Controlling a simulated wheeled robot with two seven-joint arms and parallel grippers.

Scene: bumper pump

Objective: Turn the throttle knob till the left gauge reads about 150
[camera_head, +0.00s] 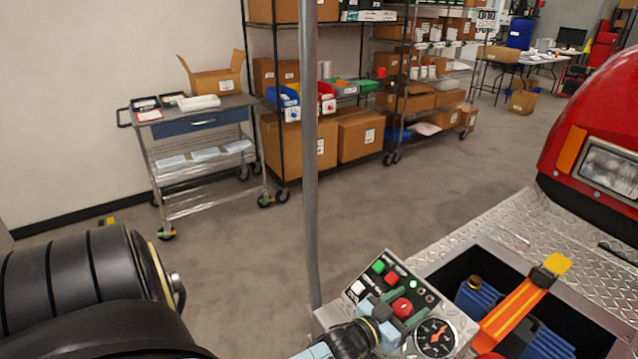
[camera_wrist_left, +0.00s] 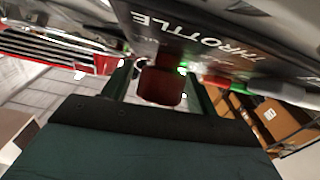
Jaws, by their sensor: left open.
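The control panel (camera_head: 345,304) stands at the bottom centre of the head view. The red throttle knob (camera_head: 402,307) is on its face. In the left wrist view the red knob (camera_wrist_left: 162,86) lies between my two green fingers, beside the white THROTTLE lettering (camera_wrist_left: 200,38). My left gripper (camera_head: 399,308) is open around the knob; I cannot tell whether a finger touches it. A round black gauge (camera_head: 435,338) shows at the panel's lower right; its reading is too small to tell. No other gauge shows clearly. My right gripper is not in view.
Green, red and white buttons (camera_head: 378,266) sit close above the knob. Right of the panel is an open bay (camera_head: 610,338) with blue containers and an orange strap (camera_head: 520,305). A grey pole (camera_head: 309,150) rises behind the panel. A cart and shelves stand far back.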

